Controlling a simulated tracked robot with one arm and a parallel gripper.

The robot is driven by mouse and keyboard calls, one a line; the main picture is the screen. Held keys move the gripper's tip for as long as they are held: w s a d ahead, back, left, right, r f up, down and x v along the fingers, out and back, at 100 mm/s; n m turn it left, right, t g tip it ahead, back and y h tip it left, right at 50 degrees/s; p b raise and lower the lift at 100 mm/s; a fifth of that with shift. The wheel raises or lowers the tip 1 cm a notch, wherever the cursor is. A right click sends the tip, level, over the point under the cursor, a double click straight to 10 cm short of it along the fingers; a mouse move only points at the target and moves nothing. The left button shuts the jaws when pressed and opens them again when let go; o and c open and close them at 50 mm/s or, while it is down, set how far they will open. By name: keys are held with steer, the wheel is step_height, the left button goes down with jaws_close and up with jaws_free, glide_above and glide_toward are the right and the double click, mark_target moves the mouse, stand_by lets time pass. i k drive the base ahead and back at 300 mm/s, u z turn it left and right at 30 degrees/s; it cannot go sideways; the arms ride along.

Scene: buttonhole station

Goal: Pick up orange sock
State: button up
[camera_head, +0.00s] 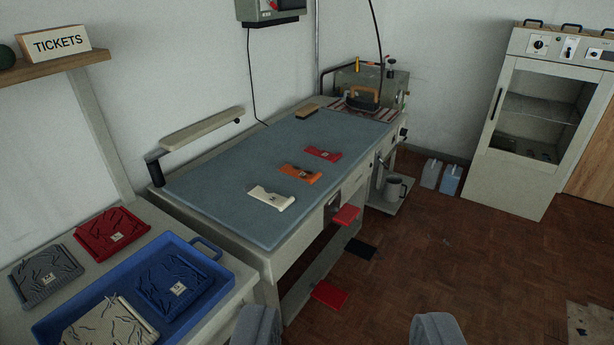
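An orange sock (301,174) lies flat on the blue-grey top of the work table (222,194), with a small white label on it. It is the middle one of a row of three, between a red sock (323,154) behind it and a cream sock (271,198) in front. My gripper (347,330) shows only as two grey fingertips at the bottom edge, wide apart with nothing between them. It is open and well short of the table, over the floor side.
A blue tray (203,252) with folded items stands at lower left, beside red and grey folded pieces (113,234). A padded arm (202,129) stands on the table's far-left edge. An iron (363,96) rests at the back. The wooden floor (450,245) at right is mostly clear.

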mark_target(310, 177)
steer(key=z, duration=0.55)
steer(key=i, duration=2.25)
steer(key=u, duration=1.05)
steer(key=i, duration=0.5)
steer(key=u, duration=0.3)
